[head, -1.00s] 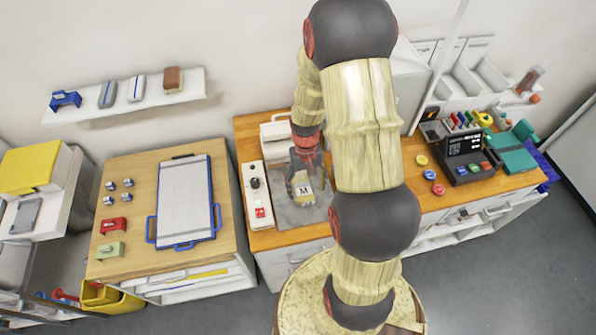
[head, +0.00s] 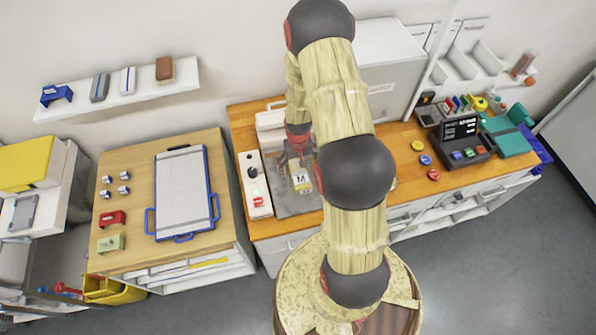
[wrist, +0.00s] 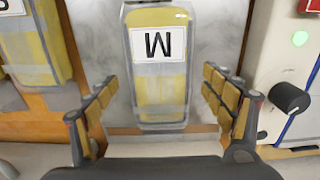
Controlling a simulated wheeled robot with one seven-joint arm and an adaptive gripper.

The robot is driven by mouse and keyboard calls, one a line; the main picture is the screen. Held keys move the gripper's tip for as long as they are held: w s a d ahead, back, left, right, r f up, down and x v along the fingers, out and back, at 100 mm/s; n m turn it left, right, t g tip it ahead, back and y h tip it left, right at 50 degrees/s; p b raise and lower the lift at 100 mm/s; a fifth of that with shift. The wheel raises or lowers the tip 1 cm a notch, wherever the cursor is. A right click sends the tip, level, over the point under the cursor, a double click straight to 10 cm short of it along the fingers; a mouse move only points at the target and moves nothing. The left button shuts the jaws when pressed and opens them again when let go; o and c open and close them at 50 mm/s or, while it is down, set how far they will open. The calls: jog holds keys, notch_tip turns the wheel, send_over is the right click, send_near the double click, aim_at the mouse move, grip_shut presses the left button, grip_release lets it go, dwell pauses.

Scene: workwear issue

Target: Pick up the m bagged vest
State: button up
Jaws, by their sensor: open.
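The M bagged vest (wrist: 158,95) is a clear bag with yellow and grey cloth and a white label marked M. It lies flat on a grey metal plate (wrist: 218,35) on the counter. In the head view the vest (head: 301,182) shows just in front of my gripper (head: 294,152). In the wrist view my gripper (wrist: 161,86) is open, with one finger to each side of the vest and gaps between. Nothing is held.
Another yellow bagged vest (wrist: 32,45) lies to the left in the wrist view, its label cut off. A white control box (head: 256,185) with a black knob stands beside the plate. A large grey-white cabinet (head: 390,75) stands behind my arm.

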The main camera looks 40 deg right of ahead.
jog(key=shift+f, duration=0.45)
jog(key=shift+c, duration=0.4)
jog(key=c, duration=1.4)
jog(key=shift+r, duration=0.15)
